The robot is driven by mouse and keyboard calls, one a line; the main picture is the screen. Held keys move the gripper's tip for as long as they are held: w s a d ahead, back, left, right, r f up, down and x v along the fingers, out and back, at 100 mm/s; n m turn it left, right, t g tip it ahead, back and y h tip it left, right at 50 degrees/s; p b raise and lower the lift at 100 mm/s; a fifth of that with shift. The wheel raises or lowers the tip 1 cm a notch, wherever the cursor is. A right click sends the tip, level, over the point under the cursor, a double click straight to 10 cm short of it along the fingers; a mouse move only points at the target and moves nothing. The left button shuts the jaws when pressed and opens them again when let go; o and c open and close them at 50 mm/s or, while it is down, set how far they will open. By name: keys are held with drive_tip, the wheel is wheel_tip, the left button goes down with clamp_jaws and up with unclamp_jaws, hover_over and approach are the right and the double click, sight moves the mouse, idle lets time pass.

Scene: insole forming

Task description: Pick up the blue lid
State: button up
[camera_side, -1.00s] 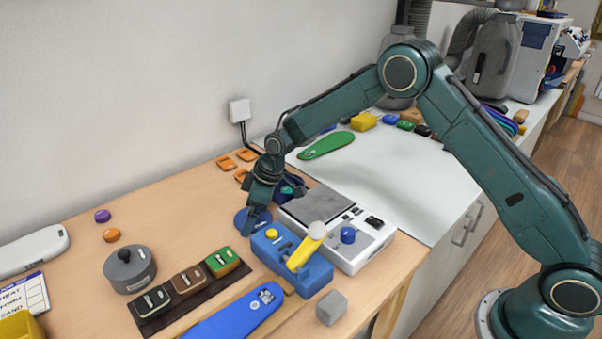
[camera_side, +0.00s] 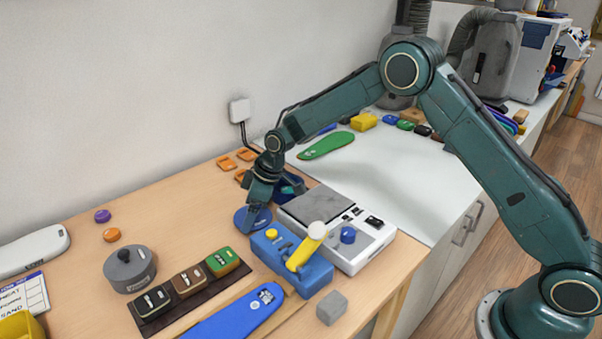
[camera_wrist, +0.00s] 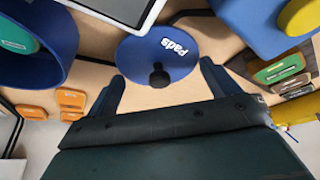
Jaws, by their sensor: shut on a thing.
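The blue lid (camera_side: 241,219) is a flat round disc at the left of the blue fixture in the side view, partly covered by my gripper. In the wrist view the lid (camera_wrist: 178,57) shows a white "Pads" label and a black knob. My gripper (camera_side: 252,222) points down at the lid. In the wrist view its two fingers (camera_wrist: 161,75) stand at either side of the lid, near its edges, with the knob between them. It is shut on the lid, which appears at table height. Exact finger contact is hard to see.
A dark blue round container (camera_wrist: 62,72) with a green item inside stands close to the lid. A grey lidded pot (camera_side: 130,272) stands left. Bare table lies between.

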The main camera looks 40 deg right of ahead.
wheel_tip(320, 180, up, 19)
drive_tip(key=shift+r, duration=0.2)
idle(0.4)
drive_tip(key=shift+d+f, duration=0.1)
idle(0.4)
drive_tip(key=w+d+f, duration=0.1)
drive_tip(key=d+f, duration=0.7)
drive_tip(key=d, duration=0.4)
drive_tip(key=shift+w+d+f, duration=0.25)
drive_tip(key=shift+w+d, duration=0.1)
drive_tip(key=shift+d, duration=0.05)
drive_tip(key=shift+f, duration=0.15)
drive_tip(key=shift+f, duration=3.05)
drive_tip(key=shift+f, duration=0.15)
drive_tip(key=o, duration=0.8)
drive_tip(key=shift+c, duration=0.2)
